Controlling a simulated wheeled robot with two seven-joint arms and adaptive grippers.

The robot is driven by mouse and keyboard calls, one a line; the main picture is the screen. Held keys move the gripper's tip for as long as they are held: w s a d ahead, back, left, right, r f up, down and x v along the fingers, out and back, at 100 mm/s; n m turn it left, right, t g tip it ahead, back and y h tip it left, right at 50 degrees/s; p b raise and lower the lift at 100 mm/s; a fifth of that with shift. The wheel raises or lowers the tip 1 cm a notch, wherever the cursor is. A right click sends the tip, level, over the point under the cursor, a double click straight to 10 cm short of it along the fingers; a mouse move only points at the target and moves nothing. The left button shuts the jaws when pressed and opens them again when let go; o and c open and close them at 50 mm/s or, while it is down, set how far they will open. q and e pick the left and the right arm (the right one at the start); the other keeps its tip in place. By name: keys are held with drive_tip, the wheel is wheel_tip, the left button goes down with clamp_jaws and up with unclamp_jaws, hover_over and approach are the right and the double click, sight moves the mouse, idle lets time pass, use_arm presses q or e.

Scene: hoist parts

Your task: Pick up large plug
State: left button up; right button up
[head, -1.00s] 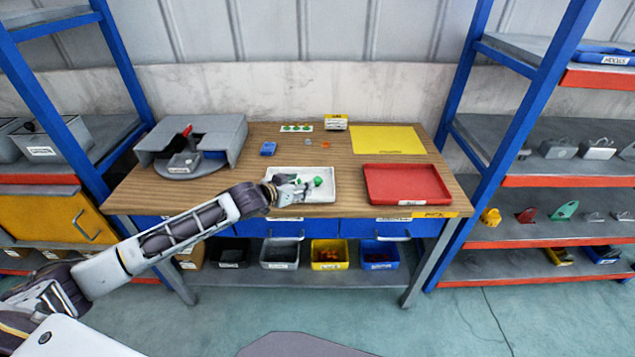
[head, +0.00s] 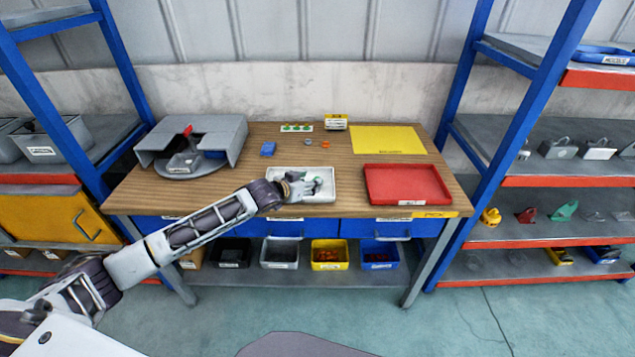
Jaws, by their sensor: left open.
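A white tray (head: 327,196) lies at the front middle of the wooden workbench. Small green parts (head: 318,181) lie in it, mostly hidden by my gripper; I cannot tell for sure which one is the large plug. My left gripper (head: 309,187) is over the left half of the tray, low and close to the green parts. Its fingers are open, and I cannot make out whether they touch anything. My right gripper is not in view.
A red tray (head: 405,168) stands right of the white one, with a yellow mat (head: 386,139) behind. A grey fixture (head: 222,130) stands at the left. A blue block (head: 268,149), a grey ring (head: 308,142) and an orange piece (head: 326,144) lie behind the tray.

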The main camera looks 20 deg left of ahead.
use_arm(q)
drive_tip(key=shift+w+f, duration=0.1)
drive_tip(key=shift+w, duration=0.2)
drive_tip(key=shift+w+d+f, duration=0.2)
drive_tip(key=shift+w, duration=0.25)
drive_tip(key=shift+w+d+f, duration=0.15)
drive_tip(key=shift+w+f, duration=0.15)
drive_tip(key=shift+w, duration=0.35)
drive_tip(key=shift+x, duration=1.1)
drive_tip(key=shift+s, duration=0.1)
drive_tip(key=shift+c, duration=0.9)
drive_tip(key=c, duration=0.4)
drive_tip(key=shift+r, duration=0.6)
wheel_tip(320, 180, up, 7)
drive_tip(key=shift+f, duration=0.1)
drive_tip(key=shift+r, duration=1)
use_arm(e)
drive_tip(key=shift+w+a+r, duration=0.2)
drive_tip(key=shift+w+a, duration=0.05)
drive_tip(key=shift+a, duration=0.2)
